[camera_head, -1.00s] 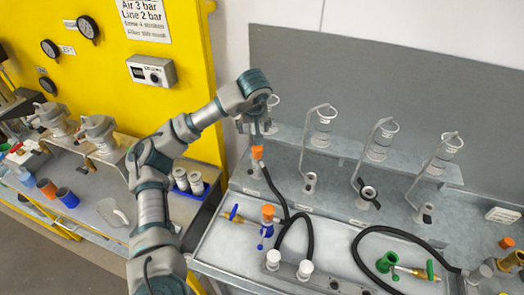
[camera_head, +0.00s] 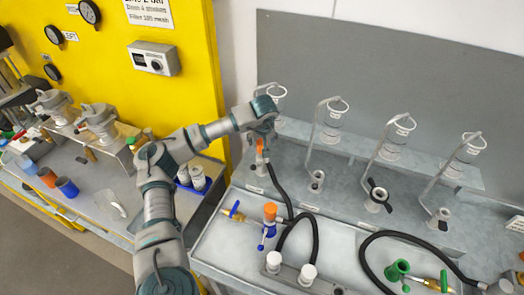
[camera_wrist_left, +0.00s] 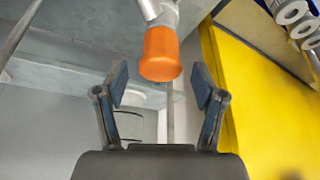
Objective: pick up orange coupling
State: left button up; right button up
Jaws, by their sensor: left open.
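The orange coupling (camera_head: 259,145) is at the upper end of a black hose at the left of the grey bench. It also shows in the left wrist view (camera_wrist_left: 162,53), as an orange cup on a silver fitting. My left gripper (camera_head: 262,131) is just above it in the head view, partly hidden by its own wrist. In the left wrist view its two fingers (camera_wrist_left: 160,84) are apart, with the coupling's rim near the gap between the tips. I see no contact. My right gripper is not in view.
Another orange-topped fitting (camera_head: 270,211) with blue and brass parts sits on the bench front. Glass cylinders in wire holders (camera_head: 331,122) stand to the right. White caps (camera_head: 273,262) are at the front. The yellow panel (camera_head: 185,95) is at the left.

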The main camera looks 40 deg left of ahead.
pick_arm(q)
jog(key=shift+w+a+f, duration=0.1)
jog(key=shift+a+f, duration=0.05)
jog(key=shift+f, duration=0.5)
jog(key=x, duration=0.4)
jog(key=shift+f, duration=0.5)
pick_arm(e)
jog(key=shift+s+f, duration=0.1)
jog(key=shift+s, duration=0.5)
pick_arm(q)
jog(key=shift+r, duration=0.1)
grip_shut()
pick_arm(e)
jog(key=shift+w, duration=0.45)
pick_arm(q)
notch_tip(320, 180, up, 9)
jog(key=shift+r, duration=0.5)
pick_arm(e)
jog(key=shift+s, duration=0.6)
